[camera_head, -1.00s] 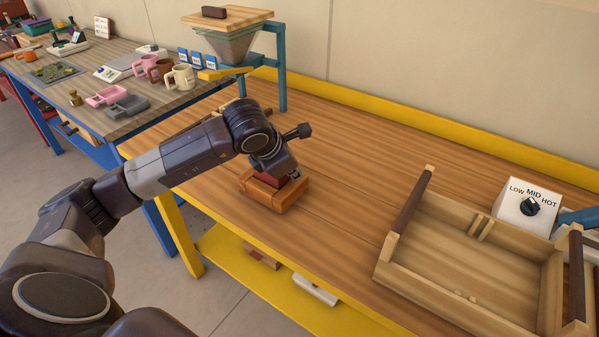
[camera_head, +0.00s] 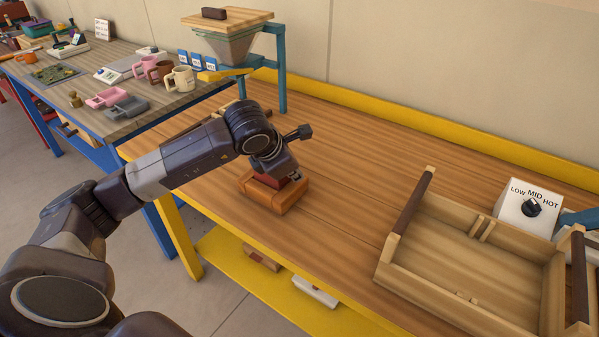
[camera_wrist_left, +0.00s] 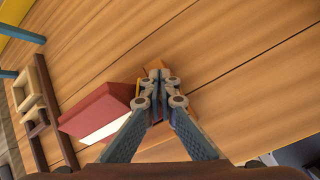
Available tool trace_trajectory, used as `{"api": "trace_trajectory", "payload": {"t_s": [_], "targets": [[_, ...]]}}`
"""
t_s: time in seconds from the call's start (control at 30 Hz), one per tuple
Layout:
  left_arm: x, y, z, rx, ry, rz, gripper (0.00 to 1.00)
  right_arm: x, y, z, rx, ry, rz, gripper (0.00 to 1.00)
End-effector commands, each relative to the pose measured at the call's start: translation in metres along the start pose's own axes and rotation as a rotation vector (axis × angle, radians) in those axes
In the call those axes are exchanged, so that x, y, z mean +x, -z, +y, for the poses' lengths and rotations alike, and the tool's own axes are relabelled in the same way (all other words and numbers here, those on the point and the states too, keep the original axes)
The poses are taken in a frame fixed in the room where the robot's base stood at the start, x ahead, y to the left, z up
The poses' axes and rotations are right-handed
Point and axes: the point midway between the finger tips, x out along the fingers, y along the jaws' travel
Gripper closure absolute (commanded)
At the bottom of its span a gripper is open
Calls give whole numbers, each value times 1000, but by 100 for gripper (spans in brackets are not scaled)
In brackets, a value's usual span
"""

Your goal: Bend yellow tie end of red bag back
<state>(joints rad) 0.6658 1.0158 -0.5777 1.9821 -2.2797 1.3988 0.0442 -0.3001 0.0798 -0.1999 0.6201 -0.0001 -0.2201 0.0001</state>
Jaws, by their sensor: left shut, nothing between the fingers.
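The red bag (camera_head: 270,180) lies on an orange-brown wooden block (camera_head: 283,202) near the front edge of the bench, partly behind my left gripper. In the left wrist view the red bag (camera_wrist_left: 98,110) shows a white label on one side, left of my fingers. The wooden block (camera_wrist_left: 162,143) is beneath it. My left gripper (camera_head: 296,176) is low over the bag and block. In the wrist view its fingertips (camera_wrist_left: 155,88) are together and empty, beside the bag. My right gripper is not in view.
A wooden tray frame with dark handles (camera_head: 420,250) stands to the right, near a heat dial box (camera_head: 528,209). A hopper on a blue stand (camera_head: 228,45) is behind. The bench between block and tray is clear.

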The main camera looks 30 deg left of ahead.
Motion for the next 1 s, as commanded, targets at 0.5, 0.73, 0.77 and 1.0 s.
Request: {"api": "trace_trajectory", "payload": {"t_s": [0.5,0.73,0.77,1.0], "targets": [[-38,0,1,1,-2,0,100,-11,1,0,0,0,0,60],[-46,0,0,0,0,0,100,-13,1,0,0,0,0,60],[-47,0,0,0,0,0,100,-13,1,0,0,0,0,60],[-46,0,0,0,0,0,100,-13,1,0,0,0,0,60]]}}
